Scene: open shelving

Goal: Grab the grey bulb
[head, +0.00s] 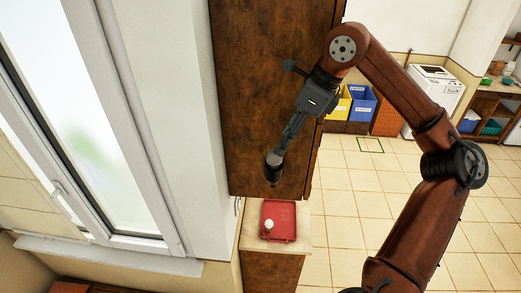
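A small pale, whitish-grey bulb (268,226) lies on the left part of a red tray (281,208), which rests on a light countertop. My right arm comes in from the lower right and bends over at the top. My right gripper (274,168) is dark and points down and left, above and beyond the tray in the picture. It appears apart from the bulb. Its fingertips look like one dark shape, so I cannot tell whether they are parted or hold something. My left gripper is not in view.
A tall dark wooden cabinet (262,95) stands right behind the counter (304,233). A white-framed window (110,130) is on the left. Yellow (338,107) and blue (362,105) bins and a white appliance (435,92) stand farther back. The tiled floor at right is mostly clear.

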